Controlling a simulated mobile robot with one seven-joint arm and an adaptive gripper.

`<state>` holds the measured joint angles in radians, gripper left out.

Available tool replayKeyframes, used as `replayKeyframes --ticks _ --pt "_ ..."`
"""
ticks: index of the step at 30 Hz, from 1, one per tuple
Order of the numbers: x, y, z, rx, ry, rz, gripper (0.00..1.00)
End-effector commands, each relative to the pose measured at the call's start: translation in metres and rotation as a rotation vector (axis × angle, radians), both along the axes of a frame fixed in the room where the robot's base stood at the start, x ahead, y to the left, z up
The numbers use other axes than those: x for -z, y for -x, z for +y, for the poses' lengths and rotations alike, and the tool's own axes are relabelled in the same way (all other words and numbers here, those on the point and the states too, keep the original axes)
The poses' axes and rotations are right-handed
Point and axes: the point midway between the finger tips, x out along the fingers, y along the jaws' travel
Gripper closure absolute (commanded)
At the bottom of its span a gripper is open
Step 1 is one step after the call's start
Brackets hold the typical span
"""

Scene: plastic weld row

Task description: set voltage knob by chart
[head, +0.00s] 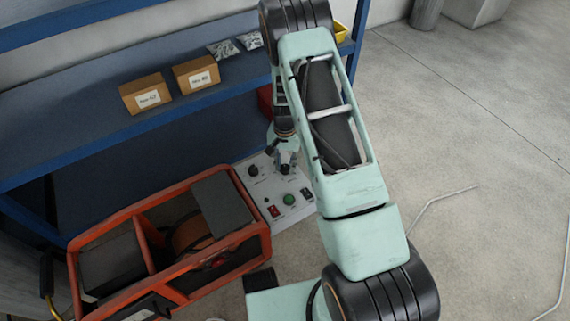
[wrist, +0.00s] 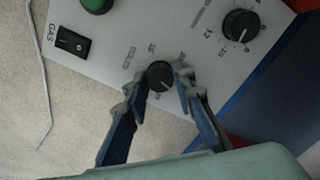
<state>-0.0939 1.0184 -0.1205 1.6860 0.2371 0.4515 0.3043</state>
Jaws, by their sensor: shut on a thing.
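A light grey control panel (head: 262,187) carries the knobs; it fills much of the wrist view (wrist: 135,40). My gripper (wrist: 161,84) has its two fingers on either side of a small black knob (wrist: 160,74) with a white pointer line, and is shut on it. In the head view my gripper (head: 286,164) is over the back part of the panel and hides this knob. A larger black knob (wrist: 241,25) with a number scale sits apart, up and right in the wrist view. The small knob's label is too blurred to read. No chart is readable.
A green button (head: 289,199), a red switch (head: 275,211) and a black GAS switch (wrist: 73,42) are on the panel. An orange-framed case (head: 258,226) stands close on the left. A blue shelf (head: 95,115) with two small boxes is behind. Floor is open at right.

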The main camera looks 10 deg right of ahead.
Motion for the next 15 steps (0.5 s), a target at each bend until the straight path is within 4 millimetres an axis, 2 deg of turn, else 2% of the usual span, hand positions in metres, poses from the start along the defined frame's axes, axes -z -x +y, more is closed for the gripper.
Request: replayKeyframes --ticks 15 --pt "-0.0013 -0.0008 0.0006 0.487 0.001 -0.001 1.00"
